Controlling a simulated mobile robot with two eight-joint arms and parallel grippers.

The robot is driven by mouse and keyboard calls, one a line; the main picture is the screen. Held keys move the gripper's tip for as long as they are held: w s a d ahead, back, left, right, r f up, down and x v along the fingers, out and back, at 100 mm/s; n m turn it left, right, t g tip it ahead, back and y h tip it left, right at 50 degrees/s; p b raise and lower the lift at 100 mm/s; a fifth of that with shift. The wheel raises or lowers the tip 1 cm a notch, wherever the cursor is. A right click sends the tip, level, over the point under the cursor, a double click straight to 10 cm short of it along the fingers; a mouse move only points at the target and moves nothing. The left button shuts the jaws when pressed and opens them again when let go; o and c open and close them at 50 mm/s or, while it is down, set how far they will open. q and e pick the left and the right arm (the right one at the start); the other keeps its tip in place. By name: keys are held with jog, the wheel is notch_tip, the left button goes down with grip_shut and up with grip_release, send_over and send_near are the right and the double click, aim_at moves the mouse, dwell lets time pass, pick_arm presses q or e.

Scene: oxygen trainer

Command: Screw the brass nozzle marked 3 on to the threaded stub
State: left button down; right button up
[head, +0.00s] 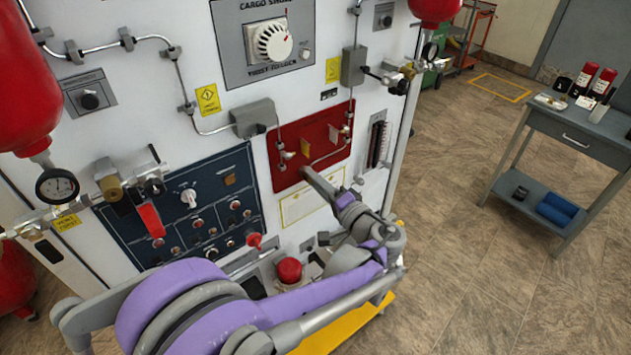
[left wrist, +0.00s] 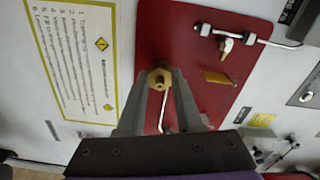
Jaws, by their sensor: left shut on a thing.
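A brass hex nozzle (left wrist: 155,79) is between my left gripper's fingertips in the left wrist view. My left gripper (left wrist: 156,86) is shut on it, with its open bore facing the camera. No number can be read on it. The nozzle is in front of the red panel (left wrist: 190,50), close to its edge; I cannot tell whether it touches anything there. The threaded stub cannot be made out. In the head view my left gripper (head: 306,172) reaches the lower part of the red panel (head: 318,129), and the nozzle is too small to tell there. My right gripper is not in view.
A thin pipe with fittings (left wrist: 229,37) and a yellow tag (left wrist: 218,78) are on the red panel beside the gripper. A white instruction placard (left wrist: 70,60) is to its left. A grey side table (head: 570,128) with bottles stands at the right, with open floor before it.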

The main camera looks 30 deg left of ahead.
pick_arm(q)
jog(key=shift+m, duration=1)
jog(key=m, duration=0.3)
jog(key=shift+b, duration=0.4)
jog(key=shift+m, duration=0.7)
jog(key=c, duration=0.6)
grip_release()
